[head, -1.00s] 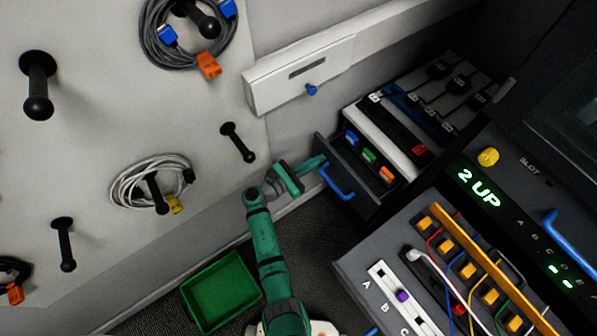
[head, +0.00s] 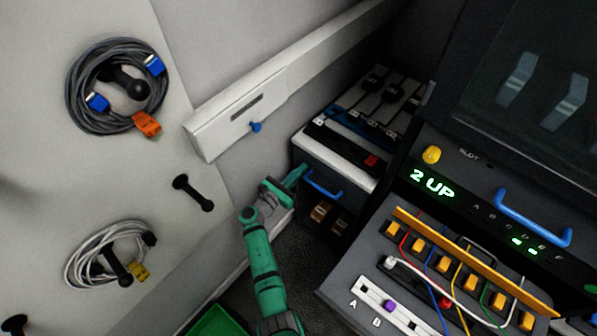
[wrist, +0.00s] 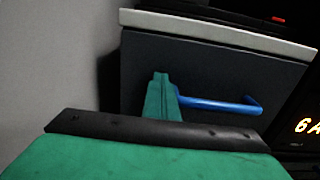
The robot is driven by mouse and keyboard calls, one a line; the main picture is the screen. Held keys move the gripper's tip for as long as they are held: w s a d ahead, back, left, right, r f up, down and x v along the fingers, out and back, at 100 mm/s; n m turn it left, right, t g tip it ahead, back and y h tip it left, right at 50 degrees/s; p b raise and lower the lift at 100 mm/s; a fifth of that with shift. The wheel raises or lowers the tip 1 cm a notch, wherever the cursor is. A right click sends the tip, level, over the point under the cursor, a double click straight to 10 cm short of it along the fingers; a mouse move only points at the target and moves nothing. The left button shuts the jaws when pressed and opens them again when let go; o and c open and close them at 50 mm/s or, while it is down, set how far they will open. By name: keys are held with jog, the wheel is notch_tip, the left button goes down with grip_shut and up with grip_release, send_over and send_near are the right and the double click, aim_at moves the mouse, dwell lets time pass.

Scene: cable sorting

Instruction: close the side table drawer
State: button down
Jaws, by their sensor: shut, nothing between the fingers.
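The side table (head: 335,158) stands in the back corner with a white top edge and a dark front. Its drawer front (head: 340,186) with a blue handle (head: 322,188) sits in line with the cabinet, and no drawer inside shows. My green gripper (head: 298,176) is shut and empty, its tips at the left part of the drawer front. In the wrist view the shut fingers (wrist: 161,92) point at the dark drawer front (wrist: 200,70), beside the left end of the blue handle (wrist: 225,104). I cannot tell whether the tips touch it.
A console (head: 400,262) with colored cables and a "2 UP" display stands close on the right. A pegboard wall (head: 190,100) with hanging cables is on the left. A green bin (head: 215,324) lies on the floor below.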

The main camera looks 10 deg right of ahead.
jog(key=shift+w+d+r, duration=0.25)
jog(key=shift+d, duration=0.2)
jog(key=v, duration=1.5)
jog(key=shift+a+f, duration=0.2)
jog(key=shift+f, duration=0.05)
jog(key=shift+w, duration=0.1)
